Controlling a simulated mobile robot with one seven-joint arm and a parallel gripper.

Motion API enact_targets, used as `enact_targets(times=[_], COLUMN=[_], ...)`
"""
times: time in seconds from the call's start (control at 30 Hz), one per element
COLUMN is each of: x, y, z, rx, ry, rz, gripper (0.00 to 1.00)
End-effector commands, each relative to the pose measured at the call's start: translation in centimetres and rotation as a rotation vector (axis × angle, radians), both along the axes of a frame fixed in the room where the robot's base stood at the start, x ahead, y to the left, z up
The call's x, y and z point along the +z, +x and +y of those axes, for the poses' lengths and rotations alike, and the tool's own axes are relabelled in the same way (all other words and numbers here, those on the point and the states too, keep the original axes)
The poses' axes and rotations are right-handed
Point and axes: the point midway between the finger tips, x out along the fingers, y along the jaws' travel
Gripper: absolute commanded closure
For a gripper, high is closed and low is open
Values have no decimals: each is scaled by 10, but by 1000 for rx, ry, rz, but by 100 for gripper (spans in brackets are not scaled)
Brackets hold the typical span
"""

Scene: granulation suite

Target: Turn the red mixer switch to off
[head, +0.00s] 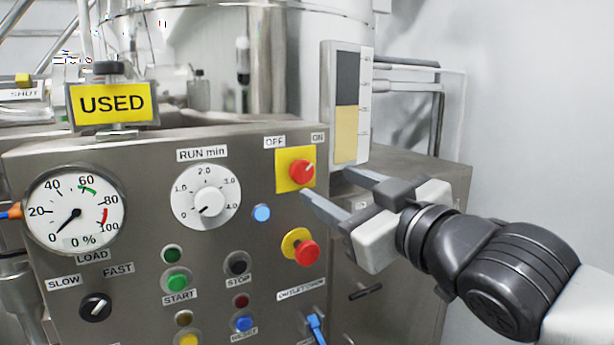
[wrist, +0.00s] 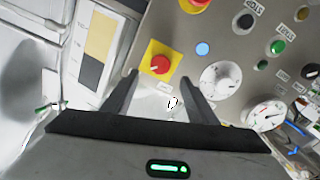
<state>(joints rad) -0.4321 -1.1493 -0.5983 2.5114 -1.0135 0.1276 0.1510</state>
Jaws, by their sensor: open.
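The red mixer switch (head: 301,171) is a round red knob on a yellow square plate, high on the right of the steel panel. OFF is printed above left of it and ON above right. A pale mark on the knob points up and right, towards ON. My gripper (head: 325,183) is open and empty, in front of the panel just right of the switch. In the wrist view the red switch (wrist: 160,64) shows ahead, between and beyond the tips of my open fingers (wrist: 159,75). I see no contact with the knob.
A white RUN dial (head: 206,196) and a blue light (head: 262,214) sit left of the switch. A red emergency-type button (head: 306,252) sticks out below it. A level gauge (head: 347,103) stands above right. A yellow USED sign (head: 112,103) stands on the panel top.

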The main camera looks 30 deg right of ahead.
Motion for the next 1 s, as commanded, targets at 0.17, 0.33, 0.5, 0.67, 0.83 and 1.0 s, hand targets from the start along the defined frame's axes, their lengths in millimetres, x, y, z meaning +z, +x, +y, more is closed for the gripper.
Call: enact_targets(times=[0.17,0.33,0.5,0.67,0.83,1.0], x=[-4,-4,-3,-1,-1,0], y=[27,52,74,86,91,91], z=[1,1,2,3,3,3], rx=[-2,-2,-1,-1,0,0], ry=[-1,-1,-1,1,1,1], rz=[7,7,4,2,1,0], gripper=[47,47,47,47,47,47])
